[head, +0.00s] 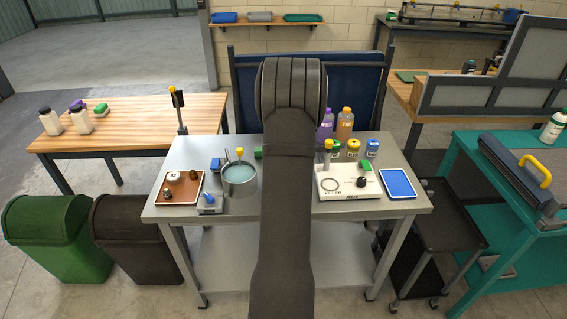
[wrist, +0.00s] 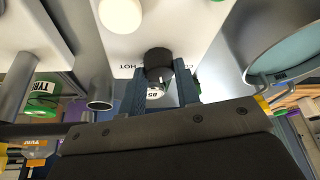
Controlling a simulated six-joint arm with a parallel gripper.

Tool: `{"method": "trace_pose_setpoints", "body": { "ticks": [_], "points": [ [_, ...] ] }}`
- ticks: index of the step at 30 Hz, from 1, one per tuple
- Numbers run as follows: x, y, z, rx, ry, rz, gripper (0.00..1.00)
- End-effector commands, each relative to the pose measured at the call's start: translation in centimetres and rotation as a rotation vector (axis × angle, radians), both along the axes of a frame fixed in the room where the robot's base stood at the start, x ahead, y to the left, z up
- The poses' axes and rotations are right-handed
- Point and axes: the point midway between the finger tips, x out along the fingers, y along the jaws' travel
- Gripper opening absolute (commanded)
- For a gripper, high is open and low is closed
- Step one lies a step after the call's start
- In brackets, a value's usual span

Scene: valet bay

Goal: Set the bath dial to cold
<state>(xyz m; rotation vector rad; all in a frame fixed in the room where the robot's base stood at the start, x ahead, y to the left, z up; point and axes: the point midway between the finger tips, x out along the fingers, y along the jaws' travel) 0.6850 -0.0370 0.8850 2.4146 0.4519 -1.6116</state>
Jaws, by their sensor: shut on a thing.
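The bath dial (wrist: 158,60) is a round black knob on a white panel (wrist: 150,25) in the wrist view. Lettering beside it is partly covered; "HOT" can be read to its left and a "C" shows to its right. My gripper (wrist: 161,84) has its two blue fingers on either side of the dial and is shut on it. No pointer mark on the dial can be made out, so its setting is unclear. In the head view my own arm hides the gripper and the dial.
A pot of teal liquid (head: 240,181) stands on the steel table (head: 290,205), left of my arm. The white filler unit (head: 347,190) and a blue tray (head: 398,183) are on the right. A brown tray (head: 168,204) lies at the left. Bottles (head: 345,124) stand behind.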

Motion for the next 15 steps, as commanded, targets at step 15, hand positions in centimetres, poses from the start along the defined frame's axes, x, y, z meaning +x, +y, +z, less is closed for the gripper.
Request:
{"method": "trace_pose_setpoints", "body": {
  "ticks": [15],
  "points": [
    [0.07,-0.13,0.01,-0.002,-0.001,0.162,0.07]
  ]
}}
